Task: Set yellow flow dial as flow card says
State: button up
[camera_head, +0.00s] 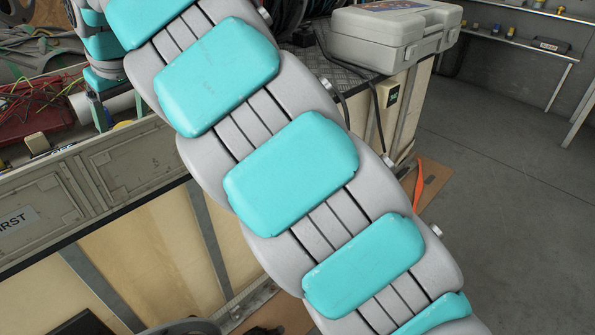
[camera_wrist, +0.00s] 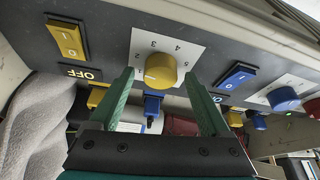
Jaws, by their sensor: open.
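The yellow flow dial (camera_wrist: 160,72) is a round knob on a white plate with small digits around it, in the upper middle of the wrist view. I cannot tell where its pointer stands. My gripper (camera_wrist: 159,78) has two green fingers, spread apart, one on each side of the dial. The fingers look clear of the knob, but I cannot tell the depth. The gripper holds nothing. I cannot make out a flow card in either view. In the head view my arm covers the middle, and the dial and gripper are not seen.
A yellow rocker switch (camera_wrist: 68,40) is left of the dial and a blue one (camera_wrist: 236,77) right of it. A blue dial (camera_wrist: 283,98) is farther right. Below the dial is a blue fitting (camera_wrist: 152,106). A grey case (camera_head: 385,42) stands on the bench; open floor lies right.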

jog(key=n+g+b, duration=0.1)
jog(key=n, duration=0.2)
jog(key=shift+w+d+y, duration=0.1)
jog(key=shift+y, duration=0.2)
jog(key=shift+n+g+p, duration=0.3)
jog(key=shift+n+g, duration=0.3)
jog(key=shift+n, duration=1)
jog(key=shift+n, duration=0.3)
